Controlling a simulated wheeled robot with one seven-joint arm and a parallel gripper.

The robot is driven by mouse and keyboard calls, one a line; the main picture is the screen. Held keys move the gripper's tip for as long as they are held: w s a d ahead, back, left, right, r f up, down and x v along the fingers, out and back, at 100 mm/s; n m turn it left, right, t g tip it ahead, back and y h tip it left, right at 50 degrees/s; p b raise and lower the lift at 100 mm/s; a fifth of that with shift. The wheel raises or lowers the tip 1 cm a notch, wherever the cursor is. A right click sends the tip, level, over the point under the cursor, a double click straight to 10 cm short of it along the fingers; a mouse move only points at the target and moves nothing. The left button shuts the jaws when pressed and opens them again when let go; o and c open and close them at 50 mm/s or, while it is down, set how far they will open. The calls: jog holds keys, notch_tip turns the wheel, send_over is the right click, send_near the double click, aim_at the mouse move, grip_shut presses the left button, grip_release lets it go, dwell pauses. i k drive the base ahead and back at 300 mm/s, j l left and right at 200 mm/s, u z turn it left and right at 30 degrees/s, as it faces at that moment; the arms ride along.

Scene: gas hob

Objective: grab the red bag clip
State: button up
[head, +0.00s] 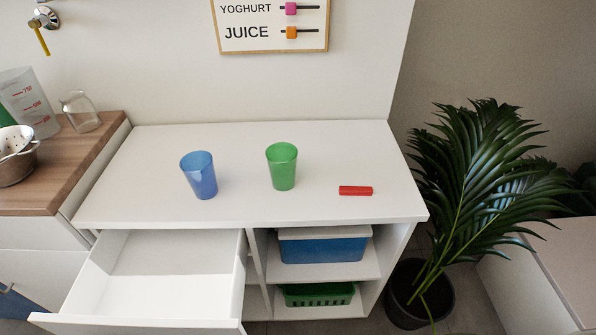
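The red bag clip (355,190) lies flat on the white counter top (320,211), toward its right end and near the front edge. It is a short red bar lying roughly parallel to the front edge, and nothing touches it. My gripper does not show in the head view.
A green cup (282,166) and a blue cup (199,175) stand left of the clip. An open, empty drawer (165,272) juts out at front left. Shelves below hold a blue box (323,249) and green basket (318,294). A potted plant (470,190) stands at right.

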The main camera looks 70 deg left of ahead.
aim_at(356, 191)
jog(key=l+u, duration=0.1)
jog(key=u, duration=0.65)
jog(key=l+u, duration=0.1)
jog(key=u, duration=0.3)
jog(key=k+u, duration=0.1)
jog(key=u, duration=0.25)
jog(key=i+l, duration=0.3)
jog(key=l, duration=0.15)
jog(key=i+l+z, duration=0.1)
jog(key=i+l, duration=0.2)
jog(key=l, duration=0.15)
